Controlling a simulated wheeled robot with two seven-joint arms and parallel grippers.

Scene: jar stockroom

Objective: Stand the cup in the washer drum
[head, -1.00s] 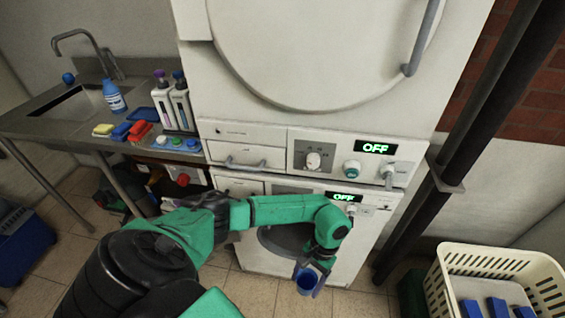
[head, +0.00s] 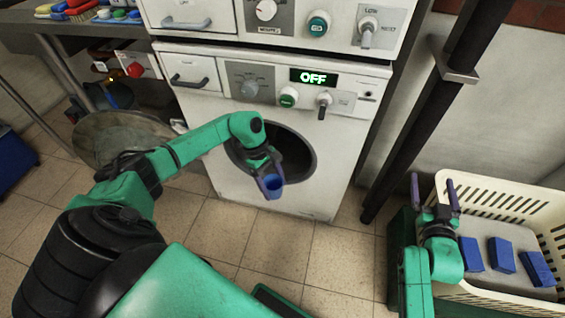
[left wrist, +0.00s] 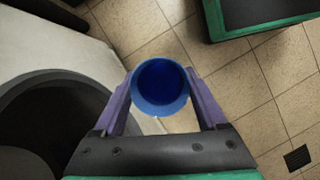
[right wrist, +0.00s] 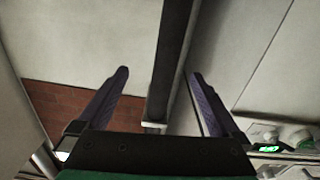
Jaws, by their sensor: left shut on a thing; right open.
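The blue cup (head: 271,187) is held by my left gripper (head: 269,184), in front of the lower washer. In the left wrist view the cup (left wrist: 160,88) sits between the two purple fingers, its open mouth facing the camera. The washer drum (head: 296,154) is a dark round opening behind and slightly right of the cup; it also shows in the left wrist view (left wrist: 45,125). The round door (head: 112,140) stands open at the left, partly hidden by my left arm. My right gripper (head: 435,196) is open and empty beside the white basket.
A white basket (head: 500,190) with several blue blocks stands at the right. Dark pipes (head: 420,120) run down right of the washer. The display reads OFF (head: 313,77). Tiled floor (head: 270,255) is clear before the washer.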

